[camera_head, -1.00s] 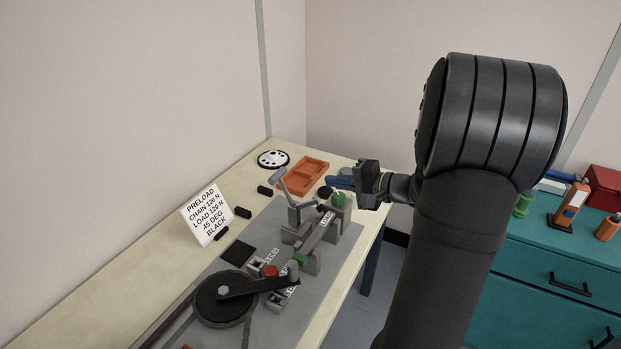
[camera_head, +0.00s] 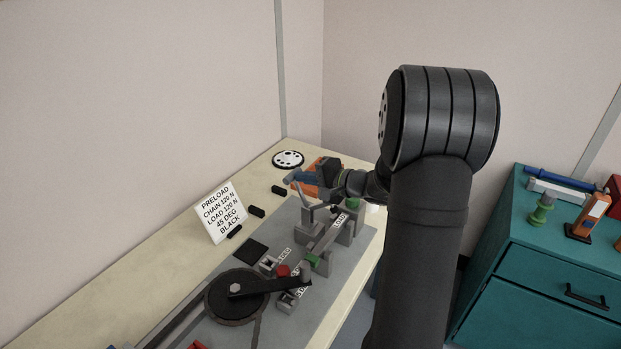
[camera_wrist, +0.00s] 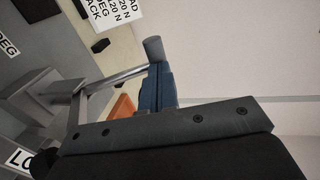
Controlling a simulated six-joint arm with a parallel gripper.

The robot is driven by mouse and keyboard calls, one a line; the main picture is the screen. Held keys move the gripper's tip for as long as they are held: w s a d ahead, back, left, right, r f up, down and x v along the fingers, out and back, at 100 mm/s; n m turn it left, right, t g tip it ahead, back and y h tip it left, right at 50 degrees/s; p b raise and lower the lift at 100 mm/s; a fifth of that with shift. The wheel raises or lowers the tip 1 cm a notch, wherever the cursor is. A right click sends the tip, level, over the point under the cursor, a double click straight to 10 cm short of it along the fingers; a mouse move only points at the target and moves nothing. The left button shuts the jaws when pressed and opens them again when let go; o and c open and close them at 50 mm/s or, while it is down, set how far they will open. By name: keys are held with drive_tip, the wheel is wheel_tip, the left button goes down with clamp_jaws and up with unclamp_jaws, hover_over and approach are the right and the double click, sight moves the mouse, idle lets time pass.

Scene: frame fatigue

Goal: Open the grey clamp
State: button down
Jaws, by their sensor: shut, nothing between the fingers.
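The grey clamp (camera_head: 309,213) stands on the grey plate of the rig, with a lever that rises up and to the left. In the wrist view its grey body (camera_wrist: 40,92) is at the left, and a thin rod runs to a grey cylindrical handle end (camera_wrist: 153,48). My gripper (camera_head: 303,178) has blue fingers, which are shut with nothing between them. They are beside the lever's handle end. In the wrist view the fingers (camera_wrist: 158,88) appear just below the handle end; whether they touch it I cannot tell.
An orange tray (camera_head: 328,169) lies partly hidden behind my gripper. A dark wheel with an arm (camera_head: 236,297) is in front. A teal cabinet (camera_head: 540,275) stands right.

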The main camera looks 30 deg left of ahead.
drive_tip(key=shift+s+a+h, duration=0.15)
drive_tip(key=shift+a+h, duration=0.35)
drive_tip(key=shift+h, duration=0.4)
drive_tip(key=shift+a+f+h, duration=0.1)
drive_tip(key=shift+a+h, duration=0.25)
drive_tip(key=shift+h, duration=0.35)
drive_tip(key=shift+a+f+h, duration=0.25)
drive_tip(key=shift+a+h, duration=0.3)
drive_tip(key=shift+h, duration=0.15)
drive_tip(key=shift+a+f+h, duration=0.2)
drive_tip(key=shift+a+h, duration=0.35)
drive_tip(key=shift+h, duration=0.15)
drive_tip(key=shift+w, duration=0.2)
drive_tip(key=d+f+v, duration=0.1)
drive_tip(key=v, duration=1.3)
drive_tip(key=shift+d+f, duration=0.2)
drive_tip(key=shift+f, duration=0.05)
